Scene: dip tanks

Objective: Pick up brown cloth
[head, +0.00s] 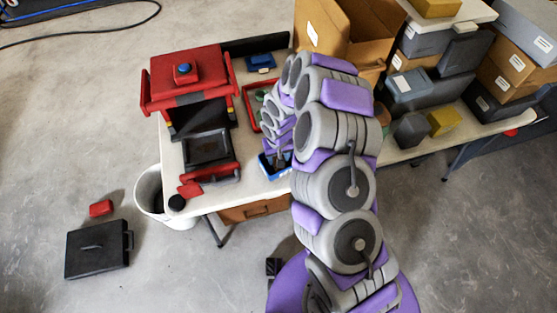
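I cannot make out a brown cloth anywhere in the head view. My gripper (279,157) is at the end of my purple and grey arm, low over a small blue tray (264,173) at the front right of the white table (228,195). The gripper and arm hide part of the tray and what may lie in it. The fingers are small and dark, and I cannot tell whether they are open or shut, or whether they hold anything.
A red and black machine (186,70) stands on the table's left. A red-rimmed tray (249,108) is partly behind my arm. Cardboard boxes (322,28) stand behind.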

